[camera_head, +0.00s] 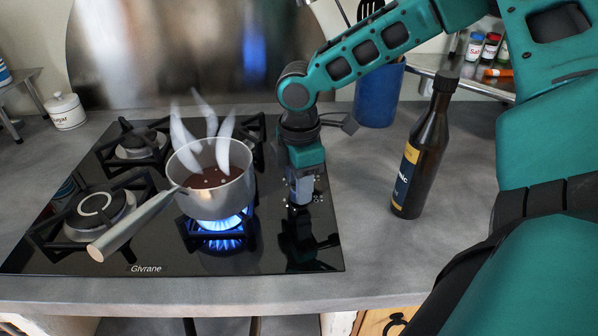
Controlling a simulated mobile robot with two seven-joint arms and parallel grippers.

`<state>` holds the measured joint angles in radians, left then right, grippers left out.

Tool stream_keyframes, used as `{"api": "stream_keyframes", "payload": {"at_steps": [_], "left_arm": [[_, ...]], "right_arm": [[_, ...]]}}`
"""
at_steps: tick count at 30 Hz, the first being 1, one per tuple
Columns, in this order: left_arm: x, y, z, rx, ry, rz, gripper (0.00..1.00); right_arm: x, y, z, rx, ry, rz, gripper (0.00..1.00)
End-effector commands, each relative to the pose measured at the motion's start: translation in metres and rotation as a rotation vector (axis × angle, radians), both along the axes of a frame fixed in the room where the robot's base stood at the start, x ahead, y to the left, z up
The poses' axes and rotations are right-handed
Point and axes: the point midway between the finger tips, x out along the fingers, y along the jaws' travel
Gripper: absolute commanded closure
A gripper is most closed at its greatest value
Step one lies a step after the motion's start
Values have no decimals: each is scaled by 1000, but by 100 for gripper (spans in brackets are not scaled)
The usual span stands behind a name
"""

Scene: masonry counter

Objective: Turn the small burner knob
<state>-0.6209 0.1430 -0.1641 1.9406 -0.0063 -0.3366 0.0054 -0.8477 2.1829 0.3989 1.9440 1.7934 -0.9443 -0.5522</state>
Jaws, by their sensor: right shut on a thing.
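The black glass cooktop (70,258) is set in the grey counter. My right gripper (300,200) points straight down at its right side, where the burner knobs sit. It is shut on a knob, which its fingers mostly hide, so I cannot tell which burner's knob it is or how it is turned. Small light markings show on the glass beside the fingers. A saucepan (213,200) of dark brown, steaming liquid stands on the front right burner, with a blue flame (222,222) under it. My left gripper is not in view.
The pan's handle (130,228) reaches toward the front left. A dark bottle (425,150) stands right of the cooktop, and a blue utensil holder (378,95) stands behind it. A white sugar jar (66,111) is at back left. Counter between cooktop and bottle is clear.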

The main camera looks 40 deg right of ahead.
Motion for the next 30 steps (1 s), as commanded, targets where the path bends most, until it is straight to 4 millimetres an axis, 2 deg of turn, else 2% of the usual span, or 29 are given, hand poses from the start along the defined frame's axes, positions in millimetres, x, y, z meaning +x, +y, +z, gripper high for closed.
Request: {"api": "stream_keyframes", "payload": {"at_steps": [30], "left_arm": [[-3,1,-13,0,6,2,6]], "right_arm": [[0,-1,0,-1,-2,-933,93]]}}
